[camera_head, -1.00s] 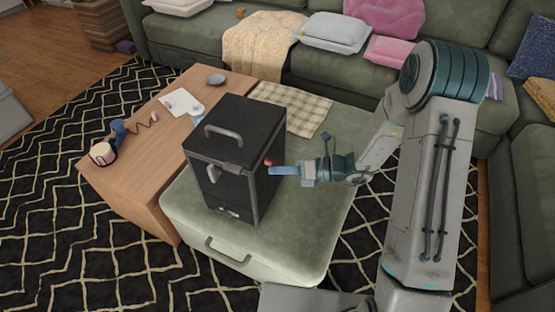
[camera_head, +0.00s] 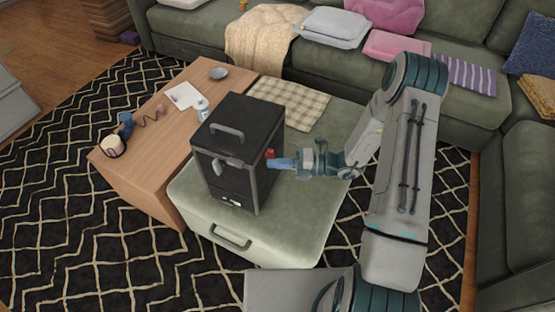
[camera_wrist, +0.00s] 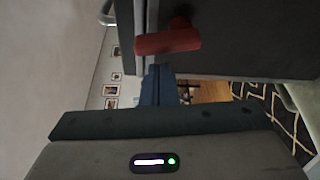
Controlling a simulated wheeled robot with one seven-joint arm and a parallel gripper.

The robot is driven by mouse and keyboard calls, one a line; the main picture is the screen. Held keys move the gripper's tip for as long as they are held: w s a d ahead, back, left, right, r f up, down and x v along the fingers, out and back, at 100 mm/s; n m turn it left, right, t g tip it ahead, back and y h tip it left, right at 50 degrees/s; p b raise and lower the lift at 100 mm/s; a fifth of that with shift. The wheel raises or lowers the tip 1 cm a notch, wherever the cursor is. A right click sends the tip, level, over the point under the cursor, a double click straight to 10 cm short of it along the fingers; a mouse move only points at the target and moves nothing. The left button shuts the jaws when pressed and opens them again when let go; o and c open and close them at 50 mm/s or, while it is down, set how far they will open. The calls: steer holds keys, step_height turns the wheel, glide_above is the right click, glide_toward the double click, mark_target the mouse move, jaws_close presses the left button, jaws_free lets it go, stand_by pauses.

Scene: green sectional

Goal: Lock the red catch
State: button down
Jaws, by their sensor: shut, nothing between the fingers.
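A black box (camera_head: 228,170) stands upright on a green ottoman. It has a grey handle (camera_head: 227,130) on its lid and a grey latch (camera_head: 218,164) on its front.
The green ottoman (camera_head: 270,240) has bare room right of the box. A checked cloth (camera_head: 291,104) lies behind it. A sofa (camera_head: 290,75) runs along the back.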

steer(key=s+d, duration=0.3)
steer(key=d, duration=0.6)
steer(key=shift+r, duration=0.15)
steer(key=shift+s+r, duration=0.1)
steer(key=shift+s, duration=0.05)
